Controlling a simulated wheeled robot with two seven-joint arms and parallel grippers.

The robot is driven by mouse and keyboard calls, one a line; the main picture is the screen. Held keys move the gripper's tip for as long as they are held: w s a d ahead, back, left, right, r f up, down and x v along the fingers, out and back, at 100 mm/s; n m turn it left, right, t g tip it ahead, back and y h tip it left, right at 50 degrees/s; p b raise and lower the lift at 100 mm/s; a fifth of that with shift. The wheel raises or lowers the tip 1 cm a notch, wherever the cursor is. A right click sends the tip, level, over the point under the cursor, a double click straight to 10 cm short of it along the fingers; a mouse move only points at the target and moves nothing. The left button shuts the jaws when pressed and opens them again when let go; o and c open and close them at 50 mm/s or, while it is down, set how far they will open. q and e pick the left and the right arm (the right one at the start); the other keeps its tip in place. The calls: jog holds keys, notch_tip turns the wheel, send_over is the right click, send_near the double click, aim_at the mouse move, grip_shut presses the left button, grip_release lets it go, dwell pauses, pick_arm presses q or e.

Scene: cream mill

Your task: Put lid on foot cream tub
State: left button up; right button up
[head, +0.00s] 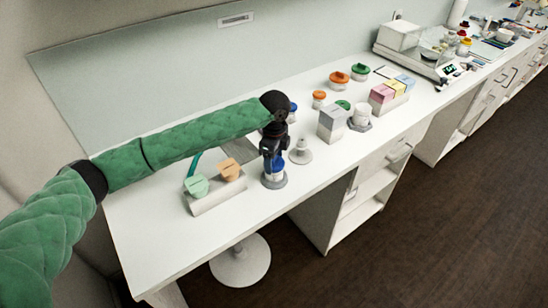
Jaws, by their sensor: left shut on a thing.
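My left gripper (273,160) points down over the white bench. It is shut on a small blue piece (279,166), which looks like the lid. The gripper hides much of it. Directly below is a round grey base (273,182) with a pale part above it, perhaps the tub in a holder. I cannot tell whether the blue piece is seated on it or just above it. My right gripper is out of view.
A block with green and orange cards (212,195) stands left of the gripper. A white-grey stand (301,152) is close on the right. Behind it are a grey box (332,123), a white jar (361,115) and orange and green lidded tubs (339,79). The bench front is clear.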

pick_arm(q)
jog(key=shift+f+p, duration=0.15)
jog(key=shift+p, duration=0.2)
dwell(0.3)
jog(key=o, duration=1.3)
jog(key=shift+o, duration=0.2)
jog(key=shift+r+p, duration=3.05)
jog(key=shift+r, duration=0.5)
